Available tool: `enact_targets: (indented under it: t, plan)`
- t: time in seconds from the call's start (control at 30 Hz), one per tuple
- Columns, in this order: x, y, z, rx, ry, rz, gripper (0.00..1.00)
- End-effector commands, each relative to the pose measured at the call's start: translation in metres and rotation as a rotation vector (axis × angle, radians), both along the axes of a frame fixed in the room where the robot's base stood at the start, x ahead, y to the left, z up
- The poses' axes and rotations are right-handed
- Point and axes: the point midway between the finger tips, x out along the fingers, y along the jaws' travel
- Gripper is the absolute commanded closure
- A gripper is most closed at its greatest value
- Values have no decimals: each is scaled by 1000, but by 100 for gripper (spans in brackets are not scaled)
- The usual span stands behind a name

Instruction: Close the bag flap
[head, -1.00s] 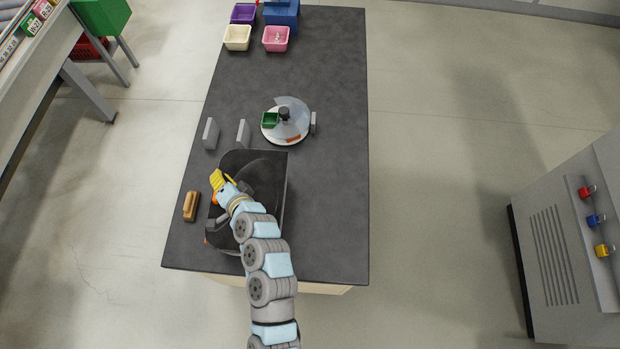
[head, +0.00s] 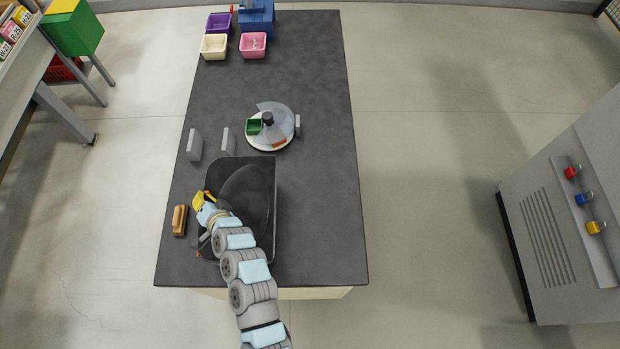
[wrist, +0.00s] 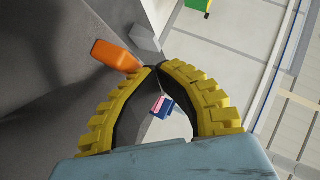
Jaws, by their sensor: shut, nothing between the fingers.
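The black bag (head: 262,180) lies on the near part of the dark table, with a dark rounded panel on its upper face; I cannot tell how far its flap is folded. My gripper (head: 199,197) has yellow fingers and is at the bag's left edge, with my arm covering the bag's lower left part. In the wrist view, the fingertips (wrist: 159,67) meet and hold nothing. An orange tab (wrist: 115,57) is right beside the left fingertip; I cannot tell whether they touch. A dark grey surface fills the left of that view.
A wooden-handled brush-like block (head: 180,220) lies left of the bag. Two grey upright plates (head: 195,145) (head: 228,141) and a round turntable (head: 284,137) stand beyond it. Small bins (head: 214,47) (head: 252,46) are at the far end. The table's right side is clear.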

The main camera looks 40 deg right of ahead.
Motion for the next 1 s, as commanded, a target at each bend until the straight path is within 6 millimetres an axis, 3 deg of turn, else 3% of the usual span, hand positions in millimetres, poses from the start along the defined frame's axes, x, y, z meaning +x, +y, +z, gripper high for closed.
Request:
enact_targets:
  t: [0.57,0.67,0.9,1.0]
  plan:
    - [-2,3,-4,3,9,5,100]
    - [-1,3,5,3,8,5,100]
    - [0,0,47,0,0,0,100]
    - [-8,9,46,3,0,4,100]
